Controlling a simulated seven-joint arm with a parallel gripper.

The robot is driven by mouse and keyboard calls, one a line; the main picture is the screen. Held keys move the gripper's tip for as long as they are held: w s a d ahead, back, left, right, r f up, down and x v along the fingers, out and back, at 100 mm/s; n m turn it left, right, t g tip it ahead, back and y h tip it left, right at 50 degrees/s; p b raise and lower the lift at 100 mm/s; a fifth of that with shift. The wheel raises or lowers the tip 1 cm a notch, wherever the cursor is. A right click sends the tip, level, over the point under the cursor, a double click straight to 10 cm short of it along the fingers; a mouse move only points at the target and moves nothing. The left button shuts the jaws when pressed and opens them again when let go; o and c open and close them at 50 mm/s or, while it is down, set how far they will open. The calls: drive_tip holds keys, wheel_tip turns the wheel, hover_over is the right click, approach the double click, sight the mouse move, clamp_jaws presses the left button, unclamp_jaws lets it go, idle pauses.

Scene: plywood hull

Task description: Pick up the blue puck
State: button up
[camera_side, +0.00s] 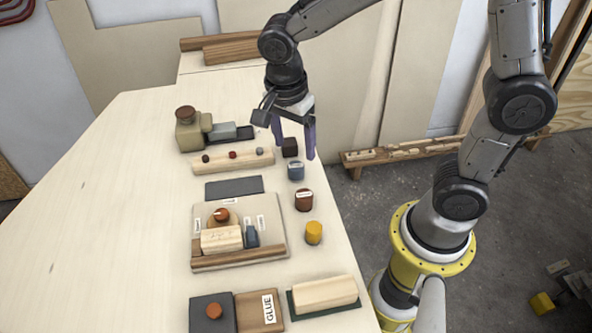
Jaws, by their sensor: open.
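The blue puck (296,171) appears to be the small blue-grey piece with a white label, standing near the right edge of the pale plywood table (110,240). My gripper (294,146) points down with its two purple fingers apart, just behind the puck in the side view. A dark block (290,148) shows between the fingers, and I see nothing gripped. I cannot tell the exact height of the fingertips above the table.
A brown piece (304,200) and a yellow piece (314,232) stand in front of the puck along the right edge. A wooden rail with small knobs (232,160) lies to the left. A tray (275,230) holds several parts. The table's left side is clear.

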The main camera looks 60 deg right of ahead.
sight(296, 166)
drive_tip(key=shift+s+d+f, duration=0.1)
drive_tip(key=shift+d+f, duration=0.05)
drive_tip(key=shift+f, duration=1.65)
drive_tip(key=shift+d+f, duration=0.1)
drive_tip(key=shift+f, duration=1.65)
clamp_jaws()
